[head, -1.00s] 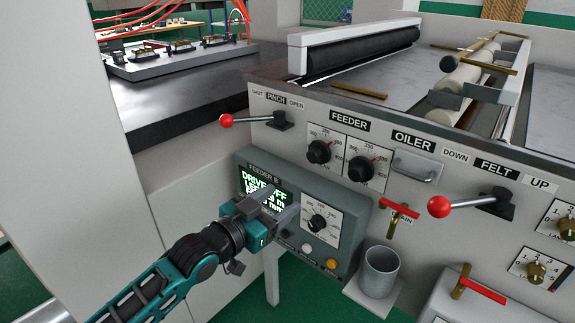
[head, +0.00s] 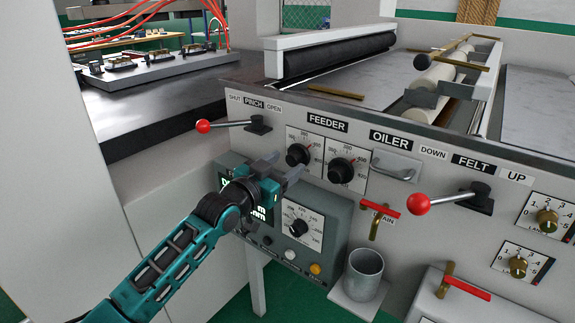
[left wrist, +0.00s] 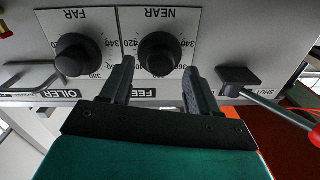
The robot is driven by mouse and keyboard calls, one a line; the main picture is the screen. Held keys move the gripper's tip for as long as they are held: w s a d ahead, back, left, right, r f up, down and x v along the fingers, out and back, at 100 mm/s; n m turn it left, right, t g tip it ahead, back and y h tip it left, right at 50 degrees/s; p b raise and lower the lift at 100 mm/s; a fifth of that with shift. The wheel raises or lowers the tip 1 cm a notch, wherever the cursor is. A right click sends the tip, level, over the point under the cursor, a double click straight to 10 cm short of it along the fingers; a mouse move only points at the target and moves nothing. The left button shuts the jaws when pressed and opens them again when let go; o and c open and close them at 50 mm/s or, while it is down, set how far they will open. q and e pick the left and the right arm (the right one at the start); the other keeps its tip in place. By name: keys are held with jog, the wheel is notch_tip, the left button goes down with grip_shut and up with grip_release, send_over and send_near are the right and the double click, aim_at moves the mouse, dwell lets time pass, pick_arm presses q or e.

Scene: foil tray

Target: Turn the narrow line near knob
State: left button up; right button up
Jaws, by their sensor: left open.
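The near knob (head: 298,154) is a black round knob on a white dial, the left of two under the FEEDER label. In the left wrist view the near knob (left wrist: 160,53) sits under the word NEAR, just ahead of my fingertips. My left gripper (head: 284,165) is open, its fingers on either side of the line to the near knob and pointing at the panel. In the left wrist view my left gripper (left wrist: 158,70) has nothing between its fingers, and contact cannot be told. My right gripper is not in view.
The far knob (head: 341,170) is close on the right. A red-tipped pinch lever (head: 230,125) is at the left. Below are the Feeder B box (head: 330,222) with another knob (head: 298,228) and a grey cup (head: 365,272). An oiler handle (head: 396,166) is further right.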

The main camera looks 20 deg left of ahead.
pick_arm(q)
jog(key=shift+x, duration=0.95)
jog(key=c, duration=1)
